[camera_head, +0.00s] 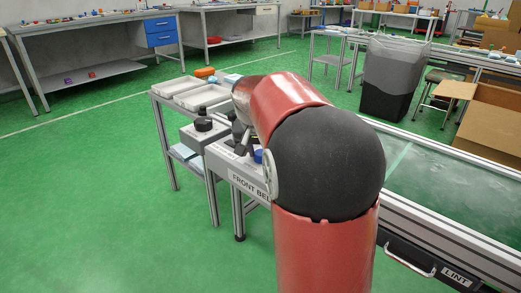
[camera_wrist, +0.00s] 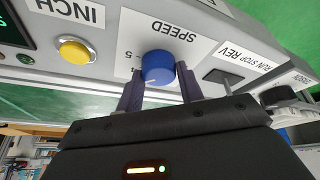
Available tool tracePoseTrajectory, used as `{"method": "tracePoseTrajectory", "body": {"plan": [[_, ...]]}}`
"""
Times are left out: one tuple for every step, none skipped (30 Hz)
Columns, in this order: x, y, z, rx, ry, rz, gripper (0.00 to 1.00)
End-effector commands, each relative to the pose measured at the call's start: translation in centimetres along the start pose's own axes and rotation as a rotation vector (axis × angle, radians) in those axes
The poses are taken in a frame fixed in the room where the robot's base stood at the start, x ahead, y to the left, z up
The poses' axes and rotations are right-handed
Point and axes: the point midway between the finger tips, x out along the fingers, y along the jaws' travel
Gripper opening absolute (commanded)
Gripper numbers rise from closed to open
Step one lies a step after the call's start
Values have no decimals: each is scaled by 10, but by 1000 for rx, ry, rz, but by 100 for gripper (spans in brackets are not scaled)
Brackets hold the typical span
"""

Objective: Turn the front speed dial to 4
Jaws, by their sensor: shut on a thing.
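The front speed dial (camera_wrist: 158,67) is a round blue knob on the grey control panel, beside a white SPEED label (camera_wrist: 166,32). My gripper (camera_wrist: 158,82) has one finger on each side of the dial in the wrist view and is shut on it. A scale digit 5 shows to the left of the dial. In the head view, a bit of blue (camera_head: 258,156) shows beside my arm above the FRONT BELT sign (camera_head: 247,186); my arm hides the gripper there.
A yellow INCH button (camera_wrist: 74,50) sits left of the dial, and a dark RUN STOP REV switch (camera_wrist: 222,77) sits close on its right. In the head view, the green conveyor belt (camera_head: 440,185) lies to the right. Open green floor is at the left.

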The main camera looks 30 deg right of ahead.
Motion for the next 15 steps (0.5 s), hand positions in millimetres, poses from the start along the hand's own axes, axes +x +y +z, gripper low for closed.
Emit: {"method": "tracePoseTrajectory", "body": {"plan": [[0, 0, 0, -1, 1, -1, 14], [0, 0, 0, -1, 1, -1, 14], [0, 0, 0, -1, 1, -1, 14], [0, 0, 0, -1, 1, -1, 14], [0, 0, 0, -1, 1, -1, 14], [0, 0, 0, -1, 1, -1, 41], [0, 0, 0, -1, 1, -1, 45], [0, 0, 0, -1, 1, -1, 49], [0, 0, 0, -1, 1, -1, 54], [0, 0, 0, -1, 0, -1, 58], [0, 0, 0, -1, 0, -1, 59], [0, 0, 0, -1, 0, -1, 59], [0, 0, 0, -1, 0, -1, 59], [0, 0, 0, -1, 0, -1, 59], [0, 0, 0, -1, 0, -1, 59]]}}
